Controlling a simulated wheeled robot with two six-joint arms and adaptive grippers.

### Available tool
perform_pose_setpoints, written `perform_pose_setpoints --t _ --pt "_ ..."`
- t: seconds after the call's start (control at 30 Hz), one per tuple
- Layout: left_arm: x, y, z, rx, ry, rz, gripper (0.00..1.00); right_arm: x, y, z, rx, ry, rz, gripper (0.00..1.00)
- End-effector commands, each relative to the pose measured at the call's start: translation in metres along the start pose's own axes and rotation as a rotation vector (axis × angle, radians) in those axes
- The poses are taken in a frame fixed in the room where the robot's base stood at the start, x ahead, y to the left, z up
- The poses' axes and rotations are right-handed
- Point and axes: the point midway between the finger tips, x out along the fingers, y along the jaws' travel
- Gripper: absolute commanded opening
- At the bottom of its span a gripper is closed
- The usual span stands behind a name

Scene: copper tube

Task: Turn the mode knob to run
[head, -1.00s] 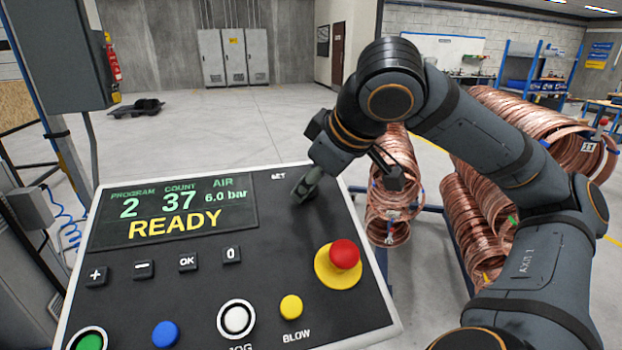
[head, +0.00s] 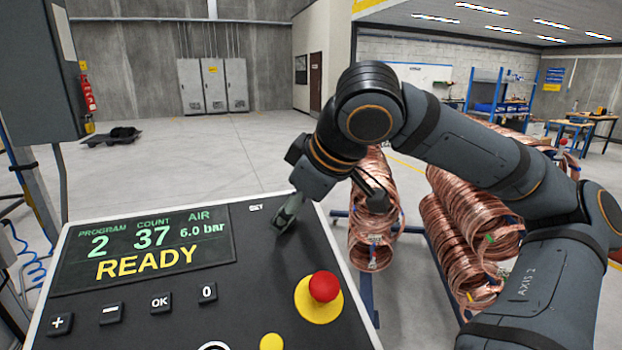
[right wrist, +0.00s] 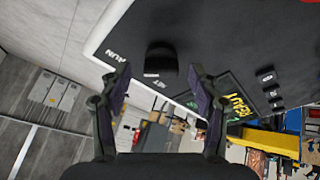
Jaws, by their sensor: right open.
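The black mode knob (right wrist: 161,57) shows in the right wrist view on the dark face of the control panel (right wrist: 225,30). A RUN label (right wrist: 115,55) is at its left and a SET label (right wrist: 159,85) below it. A small pale mark shows at the knob's lower edge, on the SET side. My right gripper (right wrist: 158,72) is open, with one finger on each side of the knob; I cannot tell whether they touch it. In the head view my right gripper (head: 287,212) is at the panel's upper right and hides the knob. My left gripper is not in view.
The panel's display (head: 145,248) reads READY. A red emergency button (head: 323,287) on a yellow base sits on the panel nearer me than the gripper. Several small keys lie below the display. Copper coils (head: 450,240) stand on racks to the right, behind my arm.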

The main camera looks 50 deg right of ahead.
Motion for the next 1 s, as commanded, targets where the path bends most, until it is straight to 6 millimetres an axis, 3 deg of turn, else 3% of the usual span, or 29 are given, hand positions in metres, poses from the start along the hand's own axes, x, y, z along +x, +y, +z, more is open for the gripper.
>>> perform_pose_setpoints --t 0.6,1.0 --pt "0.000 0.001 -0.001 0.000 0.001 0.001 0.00 -0.094 0.000 -0.001 0.009 0.003 0.007 0.62" --pt "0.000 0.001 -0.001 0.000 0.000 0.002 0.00 -0.103 -0.001 -0.001 0.006 0.005 0.001 0.62"
